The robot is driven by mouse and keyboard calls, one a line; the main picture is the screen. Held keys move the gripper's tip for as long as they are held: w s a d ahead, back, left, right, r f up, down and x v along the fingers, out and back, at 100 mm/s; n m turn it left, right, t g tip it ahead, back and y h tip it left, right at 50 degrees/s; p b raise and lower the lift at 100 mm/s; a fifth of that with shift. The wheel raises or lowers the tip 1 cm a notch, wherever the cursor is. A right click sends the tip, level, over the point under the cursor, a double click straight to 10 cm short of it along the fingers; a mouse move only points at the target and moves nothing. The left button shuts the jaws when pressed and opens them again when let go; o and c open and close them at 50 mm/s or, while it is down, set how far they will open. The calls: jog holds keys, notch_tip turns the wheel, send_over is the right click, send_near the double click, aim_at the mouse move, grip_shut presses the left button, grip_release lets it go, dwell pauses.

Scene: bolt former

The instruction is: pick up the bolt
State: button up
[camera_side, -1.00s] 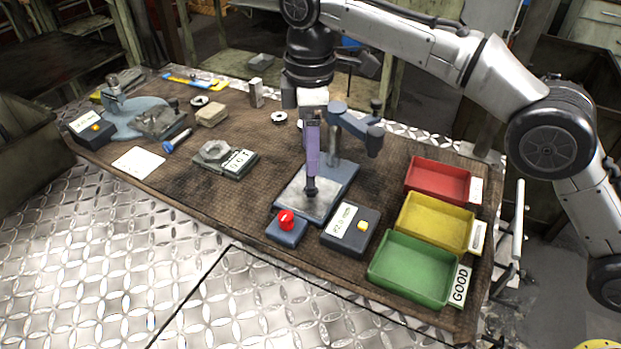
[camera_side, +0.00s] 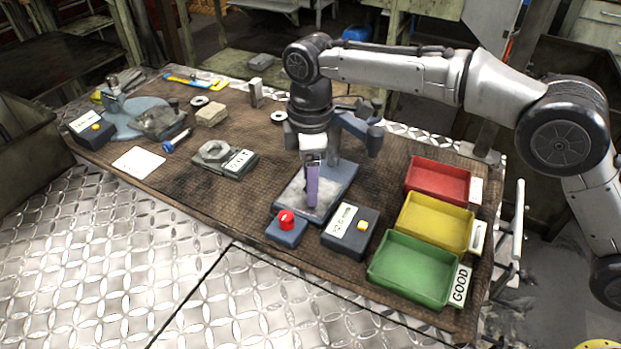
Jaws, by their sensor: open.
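My gripper (camera_side: 312,204) points straight down over the grey plate (camera_side: 338,190) of a small stand. Its jaws are open, and its purple finger reaches down close to the plate's surface. I cannot make out a bolt between or below the fingers; the finger hides that spot.
Red (camera_side: 438,181), yellow (camera_side: 437,222) and green (camera_side: 413,270) bins line the right. A grey block with a nut shape (camera_side: 224,157) lies left.

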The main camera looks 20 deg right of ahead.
jog(key=shift+c, duration=0.2)
grip_shut()
jog(key=shift+r, duration=0.15)
jog(key=shift+r, duration=0.85)
jog(key=s+d+r, duration=0.4)
jog(key=s+r, duration=0.1)
jog(key=r, duration=0.2)
jog(key=s+d+r, duration=0.4)
jog(key=s+r, duration=0.2)
jog(key=r, duration=0.1)
jog(key=shift+d, duration=0.25)
